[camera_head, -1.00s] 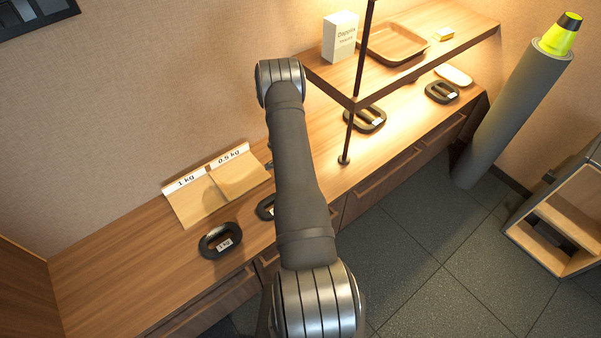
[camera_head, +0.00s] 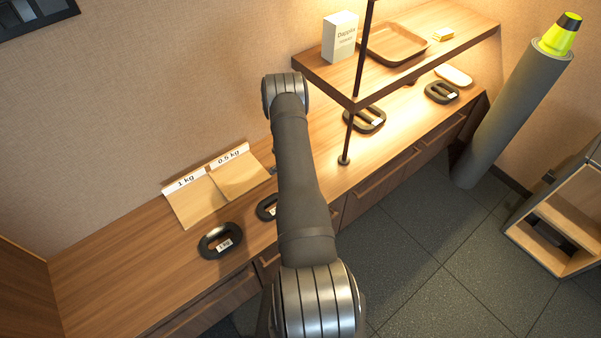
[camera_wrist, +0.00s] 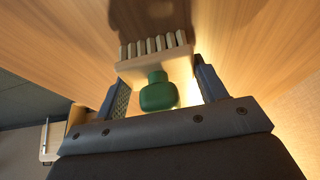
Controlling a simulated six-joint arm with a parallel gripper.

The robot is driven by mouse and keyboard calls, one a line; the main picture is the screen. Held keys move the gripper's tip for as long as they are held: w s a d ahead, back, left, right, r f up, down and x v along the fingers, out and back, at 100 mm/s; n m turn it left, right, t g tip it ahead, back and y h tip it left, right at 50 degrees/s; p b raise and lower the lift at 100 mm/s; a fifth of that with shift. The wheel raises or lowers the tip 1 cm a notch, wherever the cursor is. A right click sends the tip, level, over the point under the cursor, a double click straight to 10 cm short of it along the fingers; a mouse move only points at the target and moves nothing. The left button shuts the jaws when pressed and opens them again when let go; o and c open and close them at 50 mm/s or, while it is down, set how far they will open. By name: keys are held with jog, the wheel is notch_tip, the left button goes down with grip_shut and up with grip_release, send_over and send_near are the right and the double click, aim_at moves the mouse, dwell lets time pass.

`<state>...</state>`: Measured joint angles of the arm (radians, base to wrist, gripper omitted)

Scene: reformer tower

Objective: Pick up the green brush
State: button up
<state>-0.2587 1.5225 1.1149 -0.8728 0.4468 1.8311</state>
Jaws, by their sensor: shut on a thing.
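The green brush (camera_wrist: 158,92) shows in the wrist view. It has a round green knob, a pale block and a row of pale bristles. My gripper (camera_wrist: 160,78) is shut on it, with one dark finger on each side of the block. The bristles point toward a wooden surface (camera_wrist: 265,40), where a dark shadow lies. Whether the bristles touch the wood I cannot tell. In the head view my arm hides the gripper and the brush.
Dark ring-shaped weights (camera_head: 219,241) lie on the long counter (camera_head: 110,275), near boards labelled 1 kg and 0.5 kg (camera_head: 228,155). A raised shelf (camera_head: 325,78) on thin posts stands right of my arm, holding a white box (camera_head: 340,38) and a wooden tray (camera_head: 395,60).

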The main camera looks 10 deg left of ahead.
jog(key=shift+r, duration=0.5)
notch_tip(320, 180, up, 3)
jog(key=shift+r, duration=0.2)
jog(key=s+d+r, duration=0.4)
jog(key=d+r, duration=0.2)
jog(key=d, duration=0.4)
jog(key=shift+s+d+r, duration=0.25)
jog(key=shift+d+r, duration=0.05)
jog(key=shift+d, duration=0.1)
